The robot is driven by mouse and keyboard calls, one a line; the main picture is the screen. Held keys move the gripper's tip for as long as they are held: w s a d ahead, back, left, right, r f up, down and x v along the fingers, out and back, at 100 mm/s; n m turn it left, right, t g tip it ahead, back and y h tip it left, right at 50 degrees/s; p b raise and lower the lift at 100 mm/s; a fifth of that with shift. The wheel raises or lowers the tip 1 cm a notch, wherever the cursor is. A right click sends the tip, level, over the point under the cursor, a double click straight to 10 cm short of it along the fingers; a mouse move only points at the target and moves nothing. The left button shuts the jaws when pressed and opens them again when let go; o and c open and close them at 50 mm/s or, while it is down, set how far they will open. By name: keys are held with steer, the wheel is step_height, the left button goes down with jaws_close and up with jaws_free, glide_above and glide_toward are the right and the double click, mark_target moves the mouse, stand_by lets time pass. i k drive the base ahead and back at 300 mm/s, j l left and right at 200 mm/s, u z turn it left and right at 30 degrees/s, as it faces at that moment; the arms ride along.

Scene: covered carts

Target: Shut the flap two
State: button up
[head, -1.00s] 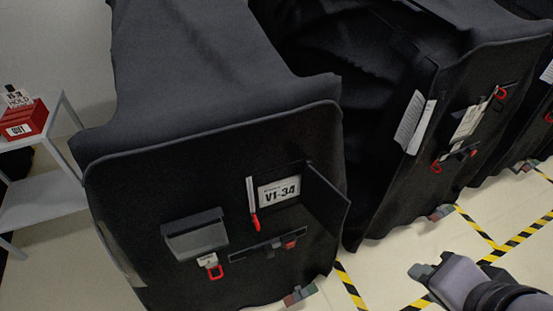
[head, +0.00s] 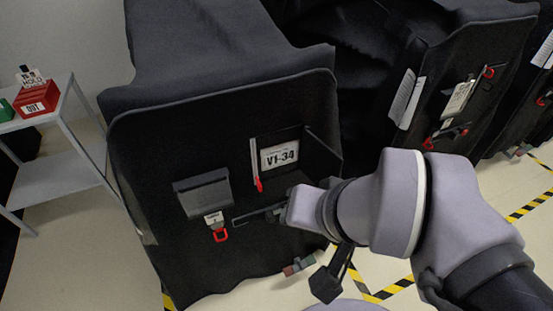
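The near black covered cart (head: 140,190) has a white label reading V1-34 (head: 281,156) on its front. A small dark flap (head: 325,153) is hinged at the right of the label and stands open, swung out from the cover. I cannot read any flap number. My gripper (head: 274,213) is in front of the cover, below the label and left of the flap's lower part. My wrist hides part of this area. The finger gap is too small and dark to tell, and I cannot tell whether the gripper touches anything.
A red-handled strip (head: 256,170) hangs left of the label. A dark pocket (head: 202,192) and a red-ringed tag (head: 216,227) are further left. A second covered cart (head: 448,90) stands at the right, and a white shelf (head: 50,185) at the left.

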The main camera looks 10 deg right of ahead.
mark_target(320, 162)
steer(key=i+l+u, duration=0.1)
steer(key=l+u, duration=0.25)
steer(key=l, duration=0.2)
steer(key=l+u, duration=0.4)
steer(key=l, duration=0.15)
steer(key=l+u, duration=0.35)
steer(key=l, duration=0.2)
steer(key=k+l+u, duration=0.15)
steer(key=l+u, duration=0.25)
steer(key=l, duration=0.15)
steer(key=k+l+u, duration=0.15)
steer(key=l+u, duration=0.2)
steer(key=l, duration=0.15)
